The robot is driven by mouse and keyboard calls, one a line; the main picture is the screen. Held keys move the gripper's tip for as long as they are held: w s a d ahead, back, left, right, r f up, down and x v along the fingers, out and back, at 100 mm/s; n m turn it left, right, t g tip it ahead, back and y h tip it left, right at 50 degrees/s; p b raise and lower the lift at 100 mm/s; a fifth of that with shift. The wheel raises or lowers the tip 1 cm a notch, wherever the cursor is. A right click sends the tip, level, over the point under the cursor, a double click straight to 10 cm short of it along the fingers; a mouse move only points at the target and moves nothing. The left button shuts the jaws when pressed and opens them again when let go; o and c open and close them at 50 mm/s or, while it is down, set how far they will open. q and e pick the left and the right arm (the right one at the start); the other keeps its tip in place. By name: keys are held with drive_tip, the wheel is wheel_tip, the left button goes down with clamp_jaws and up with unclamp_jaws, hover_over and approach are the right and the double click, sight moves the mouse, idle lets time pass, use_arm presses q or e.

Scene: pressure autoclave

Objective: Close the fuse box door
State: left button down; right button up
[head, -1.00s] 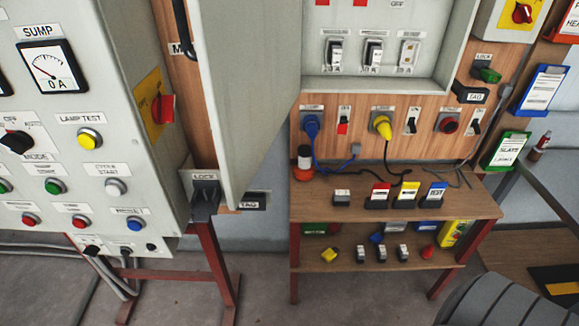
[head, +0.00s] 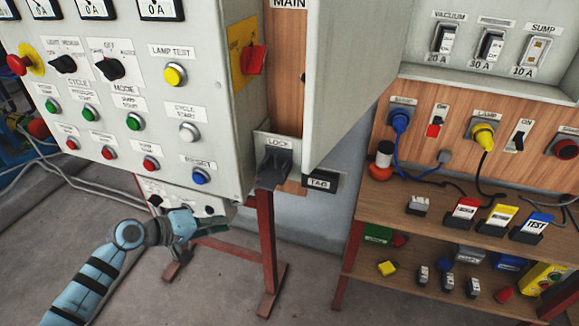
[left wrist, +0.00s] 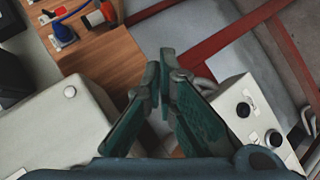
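The fuse box door (head: 355,75) is a large pale grey panel, swung open and sticking out towards me in the head view. The fuse box (head: 480,75) is open to its right, with several fuse holders showing; its upper part is out of frame. My left gripper (head: 228,222) is low in front of the control cabinet, below and left of the door and apart from it. In the left wrist view its fingers (left wrist: 159,68) are close together with nothing visible held; whether they are fully shut is unclear. My right gripper is out of view.
The control cabinet (head: 120,90) with buttons stands left of the door. A wooden bench (head: 385,210) with plugs and tagged blocks is at right. Floor is free below the door, between red legs.

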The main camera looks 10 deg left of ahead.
use_arm(q)
drive_tip(key=s+d+r+m+g+h, duration=0.1)
drive_tip(key=s+d+r+h, duration=0.15)
drive_tip(key=r, duration=0.85)
drive_tip(key=s+d+r+h, duration=0.2)
drive_tip(key=r+h, duration=0.2)
drive_tip(key=r, duration=0.6)
drive_tip(key=s+d+r+m+g+h, duration=0.1)
drive_tip(key=s+d+r+h, duration=0.2)
drive_tip(key=r, duration=0.8)
drive_tip(key=s+p+x, duration=0.1)
drive_tip(key=p+x, duration=0.3)
drive_tip(key=x, duration=0.8)
drive_tip(key=shift+s+d+f, duration=0.25)
drive_tip(key=shift+d+f, duration=0.1)
drive_tip(key=shift+d, duration=0.15)
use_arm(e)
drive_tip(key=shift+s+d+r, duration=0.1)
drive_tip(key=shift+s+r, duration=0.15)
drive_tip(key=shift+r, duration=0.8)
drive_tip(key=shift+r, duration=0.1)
